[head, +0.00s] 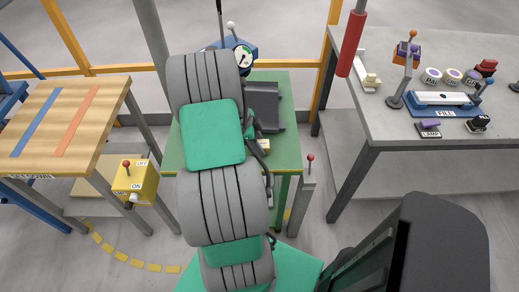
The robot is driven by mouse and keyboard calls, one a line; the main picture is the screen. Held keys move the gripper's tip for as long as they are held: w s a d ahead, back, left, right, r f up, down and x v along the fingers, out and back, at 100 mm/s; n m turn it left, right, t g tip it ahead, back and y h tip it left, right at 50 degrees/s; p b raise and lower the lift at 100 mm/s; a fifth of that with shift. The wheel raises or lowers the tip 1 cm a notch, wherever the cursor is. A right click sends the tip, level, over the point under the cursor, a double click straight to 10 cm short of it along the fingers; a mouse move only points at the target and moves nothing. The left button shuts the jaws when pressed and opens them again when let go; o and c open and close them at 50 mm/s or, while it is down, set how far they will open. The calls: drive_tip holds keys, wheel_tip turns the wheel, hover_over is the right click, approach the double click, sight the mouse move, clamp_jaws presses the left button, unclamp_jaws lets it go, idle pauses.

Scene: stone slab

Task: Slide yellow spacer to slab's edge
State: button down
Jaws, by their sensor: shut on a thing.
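My arm hangs over the green table (283,85) and hides most of its top. Dark parts of my gripper (260,155) show just right of the arm, low over the table; the fingertips are mostly hidden. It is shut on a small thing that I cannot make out. A small pale piece (265,146) shows beside these dark parts; I cannot tell whether it is the yellow spacer. A dark grey slab-like block (265,100) lies on the table to the right of the arm. I cannot tell whether it is the task's slab, and its left side is hidden.
A blue device with a round gauge (243,58) stands at the table's back. A yellow switch box (133,180) is at the left, by a wooden table (65,120). A red-topped lever post (309,170) stands at the right. A grey bench (440,70) with several controls is farther right.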

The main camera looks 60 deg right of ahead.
drive_tip(key=shift+w+d+f+b, duration=0.1)
drive_tip(key=shift+w+d+b, duration=0.2)
drive_tip(key=shift+d, duration=0.25)
drive_tip(key=shift+w+d+b, duration=0.2)
drive_tip(key=shift+w+d, duration=0.05)
drive_tip(key=shift+d, duration=0.3)
drive_tip(key=shift+w+d, duration=0.15)
drive_tip(key=shift+d, duration=0.1)
